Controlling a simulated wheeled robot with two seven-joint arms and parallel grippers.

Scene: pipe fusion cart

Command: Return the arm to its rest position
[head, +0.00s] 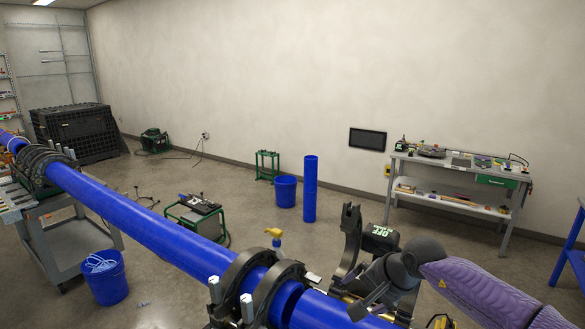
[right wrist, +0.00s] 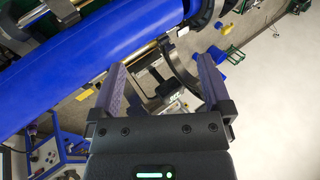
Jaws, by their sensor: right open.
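My right arm comes in from the lower right in a purple sleeve. Its dark gripper (head: 368,302) is beside the long blue pipe (head: 135,213), close to the raised black clamp half (head: 349,240). In the right wrist view my right gripper (right wrist: 160,76) is open, its two purple-grey fingers wide apart with nothing held between them. The blue pipe (right wrist: 85,62) passes beyond the left finger there, and a black clamp part (right wrist: 182,70) shows beyond the gap. I cannot tell whether the gripper touches anything. My left gripper is in neither view.
Black clamp rings (head: 240,283) surround the pipe near the cart. A box marked OFF (head: 382,232) sits by the raised clamp. A blue bucket (head: 106,278), an upright blue pipe (head: 310,190) and a workbench (head: 455,166) stand beyond. Floor between them is partly clear.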

